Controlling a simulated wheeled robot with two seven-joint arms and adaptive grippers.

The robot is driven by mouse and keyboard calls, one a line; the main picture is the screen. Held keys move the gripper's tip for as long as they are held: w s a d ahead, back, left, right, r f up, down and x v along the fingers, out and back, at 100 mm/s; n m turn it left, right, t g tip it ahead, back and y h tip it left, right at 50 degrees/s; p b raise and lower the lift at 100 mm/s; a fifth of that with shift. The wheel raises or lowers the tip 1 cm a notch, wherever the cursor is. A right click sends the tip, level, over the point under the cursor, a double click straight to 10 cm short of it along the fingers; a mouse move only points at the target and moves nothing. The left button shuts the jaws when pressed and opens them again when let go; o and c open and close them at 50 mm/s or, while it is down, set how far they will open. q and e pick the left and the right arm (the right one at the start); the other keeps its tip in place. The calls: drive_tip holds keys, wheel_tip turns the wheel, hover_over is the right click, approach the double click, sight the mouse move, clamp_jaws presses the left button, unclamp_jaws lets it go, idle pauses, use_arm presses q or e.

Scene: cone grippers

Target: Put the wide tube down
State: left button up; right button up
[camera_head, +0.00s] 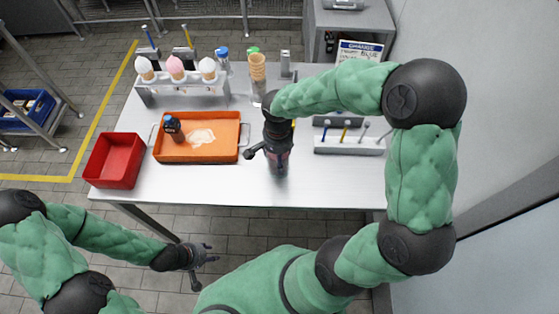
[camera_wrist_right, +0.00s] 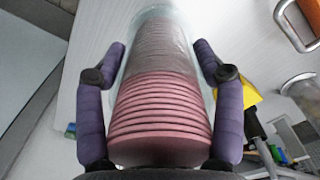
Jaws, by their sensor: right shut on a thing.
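The wide tube (camera_wrist_right: 160,85) fills the middle of the right wrist view. It looks clear, with stacked pinkish ridged layers inside and a greyish part farther along. My right gripper (camera_wrist_right: 160,50) has its purple padded fingers on both sides of the tube, shut on it. In the head view, my right gripper (camera_head: 272,158) is over the middle of the white table (camera_head: 220,192), and its wrist hides most of the tube. I cannot tell whether the tube touches the table. My left gripper (camera_head: 204,267) is off the table's front edge, fingers spread and empty.
An orange tray (camera_head: 225,152) with a dark bottle (camera_head: 173,129) and a red bin (camera_head: 114,160) are at left. A cone rack (camera_head: 185,93) and a cone stack (camera_head: 258,72) stand behind. A tool rack (camera_head: 345,146) is at right. The front right of the table is clear.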

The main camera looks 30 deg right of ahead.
drive_tip(key=shift+w+d+f, duration=0.35)
drive_tip(key=shift+d+f, duration=0.05)
drive_tip(key=shift+f, duration=0.25)
wheel_tip(320, 180, down, 4)
drive_tip(key=shift+w+d+r+b, duration=0.15)
drive_tip(key=shift+r+b, duration=0.1)
drive_tip(key=shift+b, duration=0.35)
drive_tip(key=shift+f, duration=0.1)
drive_tip(key=o, duration=1.1)
drive_tip(key=shift+o, duration=0.2)
drive_tip(key=shift+r, duration=0.25)
wheel_tip(320, 180, up, 12)
drive_tip(key=p, duration=0.3)
